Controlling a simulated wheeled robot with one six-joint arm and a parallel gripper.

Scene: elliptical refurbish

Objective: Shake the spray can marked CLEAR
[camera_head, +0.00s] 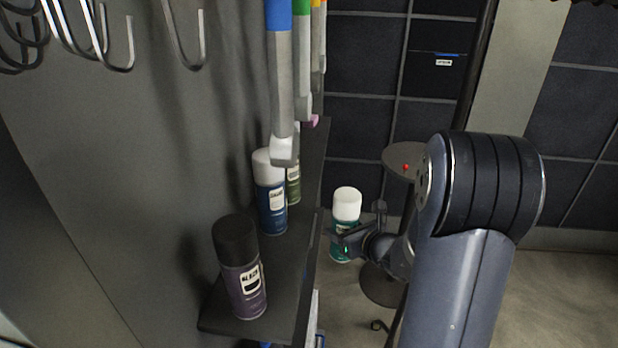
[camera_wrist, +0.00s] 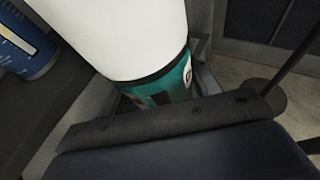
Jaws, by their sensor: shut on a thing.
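A teal spray can with a white cap (camera_head: 345,222) is held upright in my gripper (camera_head: 342,240), just right of the shelf edge and clear of the shelf. The can's label is turned away or covered by the fingers, so I cannot read its marking. In the wrist view, the white cap (camera_wrist: 120,35) fills the upper middle, with the teal body (camera_wrist: 165,88) below it between the fingers. My gripper is shut around the can's body.
A dark shelf (camera_head: 283,275) holds a purple can with a black cap (camera_head: 243,275), a blue can with a white cap (camera_head: 271,200) and a green can (camera_head: 294,180). Colored-handled tools (camera_head: 280,90) and metal hooks (camera_head: 120,45) hang above. A round stool or table (camera_head: 400,158) stands behind.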

